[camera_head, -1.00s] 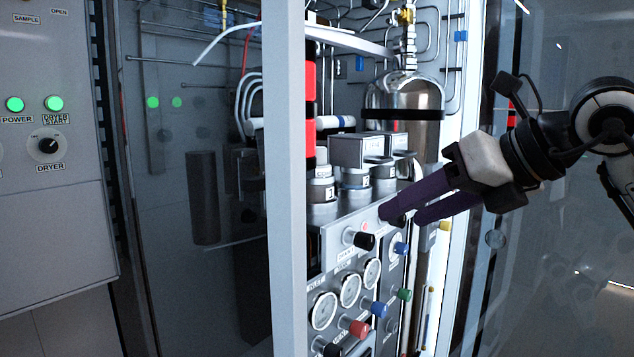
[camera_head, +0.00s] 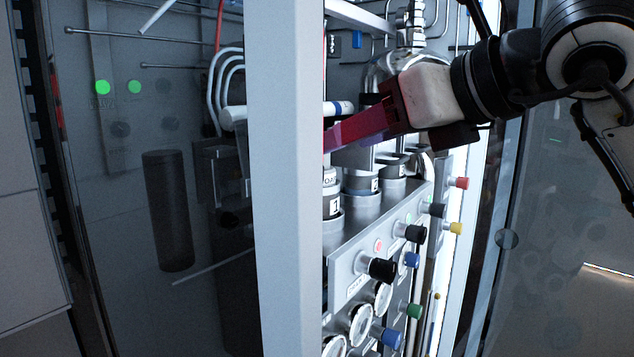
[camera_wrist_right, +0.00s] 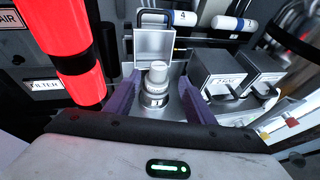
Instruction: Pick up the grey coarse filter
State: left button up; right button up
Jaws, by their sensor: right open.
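A light grey cylinder (camera_wrist_right: 156,78), which looks like the coarse filter, stands upright in a round metal base in the right wrist view. An open grey box-shaped cover stands behind it. My right gripper (camera_head: 342,136) reaches in from the right above the panel's shelf, its fingertips partly behind the pale door post in the head view. In the right wrist view its two purple fingers are open, one on each side of the cylinder. I cannot tell whether they touch it. My left gripper is not in view.
The pale post (camera_head: 285,180) stands close on the left of my right gripper. Grey boxes with handles (camera_wrist_right: 222,75) sit right of the cylinder, and a red cylinder (camera_wrist_right: 75,50) hangs at left. Knobs (camera_head: 378,268) and gauges stick out below the shelf.

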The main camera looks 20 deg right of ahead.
jog(key=p+x, duration=0.1)
jog(key=x, duration=0.4)
jog(key=shift+a, duration=0.2)
grip_shut()
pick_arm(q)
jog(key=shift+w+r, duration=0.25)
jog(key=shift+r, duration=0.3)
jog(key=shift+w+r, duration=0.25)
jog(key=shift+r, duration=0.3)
